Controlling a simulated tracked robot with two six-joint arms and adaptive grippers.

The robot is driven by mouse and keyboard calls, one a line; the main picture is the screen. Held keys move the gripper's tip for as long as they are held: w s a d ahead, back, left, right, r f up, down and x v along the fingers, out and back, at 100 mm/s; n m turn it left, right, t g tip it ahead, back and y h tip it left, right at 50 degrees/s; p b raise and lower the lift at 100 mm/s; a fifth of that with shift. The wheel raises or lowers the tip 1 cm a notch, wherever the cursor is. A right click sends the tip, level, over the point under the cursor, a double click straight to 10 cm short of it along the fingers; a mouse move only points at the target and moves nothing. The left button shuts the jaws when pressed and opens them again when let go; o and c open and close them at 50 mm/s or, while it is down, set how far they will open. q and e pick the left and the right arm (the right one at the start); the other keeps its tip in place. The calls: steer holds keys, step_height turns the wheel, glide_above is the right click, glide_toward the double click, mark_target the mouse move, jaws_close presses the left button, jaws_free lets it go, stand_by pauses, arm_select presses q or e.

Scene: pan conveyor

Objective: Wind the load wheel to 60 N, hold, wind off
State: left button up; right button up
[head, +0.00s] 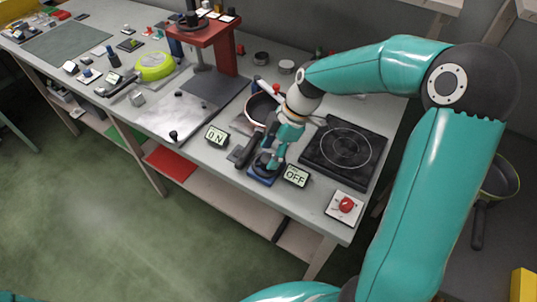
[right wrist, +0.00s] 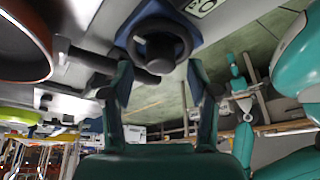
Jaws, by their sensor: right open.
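The load wheel (head: 261,166) is a small black handwheel on a blue base (head: 265,179) near the bench's front edge, partly hidden by my right gripper. In the right wrist view the wheel (right wrist: 184,40) shows as a dark ring with a hub, on its blue base (right wrist: 124,36). My right gripper (head: 273,160) is over the wheel, fingers pointing down. In the right wrist view its two fingers (right wrist: 161,78) are apart, with the wheel ahead between them and nothing clearly gripped. A display (head: 216,136) left of the wheel reads 0 N. My left gripper is not in view.
A pan (head: 257,112) stands behind the wheel, its dark handle (head: 240,153) reaching close to the wheel's left. An OFF display (head: 297,176) is just right. A black hob (head: 343,150) and a red button (head: 346,204) lie further right. A pale plate (head: 178,115) lies left.

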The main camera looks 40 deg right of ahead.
steer(key=shift+x, duration=0.9)
jaws_close()
